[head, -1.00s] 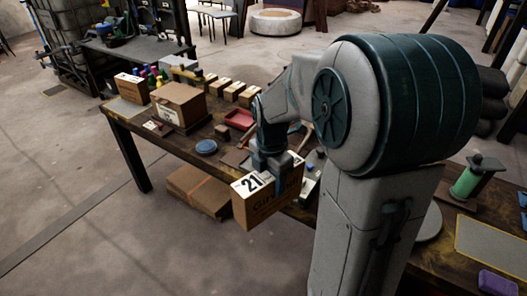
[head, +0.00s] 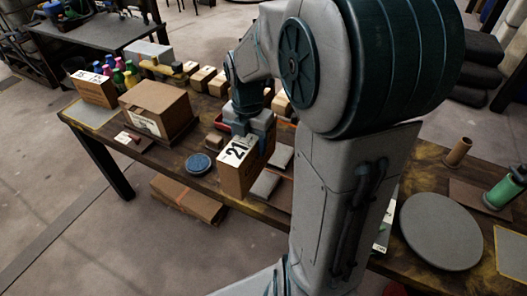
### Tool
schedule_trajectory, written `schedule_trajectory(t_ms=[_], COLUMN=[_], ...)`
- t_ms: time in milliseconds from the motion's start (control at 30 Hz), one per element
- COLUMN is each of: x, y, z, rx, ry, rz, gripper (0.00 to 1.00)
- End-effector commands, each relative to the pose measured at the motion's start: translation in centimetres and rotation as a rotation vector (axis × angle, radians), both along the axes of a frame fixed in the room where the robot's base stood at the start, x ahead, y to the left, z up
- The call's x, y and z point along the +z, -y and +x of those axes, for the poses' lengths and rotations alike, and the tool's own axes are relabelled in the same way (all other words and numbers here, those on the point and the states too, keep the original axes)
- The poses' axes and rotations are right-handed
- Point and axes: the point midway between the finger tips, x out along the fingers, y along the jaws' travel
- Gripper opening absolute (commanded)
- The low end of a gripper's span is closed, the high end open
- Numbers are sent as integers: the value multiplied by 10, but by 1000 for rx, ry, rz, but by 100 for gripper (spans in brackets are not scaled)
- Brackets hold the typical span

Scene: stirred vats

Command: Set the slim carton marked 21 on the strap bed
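The slim carton marked 21 (head: 241,172) is brown with a white label on its top. My gripper (head: 250,126) is above it and shut on its upper part; the fingertips are partly hidden. The carton is upright, over the front part of the table, and I cannot tell whether its bottom touches anything. Just right of it lie grey pads (head: 265,184) with an orange strip between them, which look like the strap bed. The carton and my arm hide part of this bed.
A larger carton (head: 155,104) stands on a dark base to the left, with a blue round dish (head: 199,164) nearer. Another carton (head: 95,90), coloured bottles and small boxes (head: 202,78) line the back. A grey round plate (head: 440,231) is at right.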

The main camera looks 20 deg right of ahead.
Motion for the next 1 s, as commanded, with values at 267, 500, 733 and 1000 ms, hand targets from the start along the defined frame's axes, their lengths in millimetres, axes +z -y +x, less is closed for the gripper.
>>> schedule_trajectory(t_ms=[267,500,733,1000], x=[-25,-52,-67,-94], y=[36,73,94,96], z=[24,50,64,65], rx=[-4,-4,-1,0], ry=[-3,-1,0,-2], rz=[2,2,0,1], gripper=[11,11,11,11])
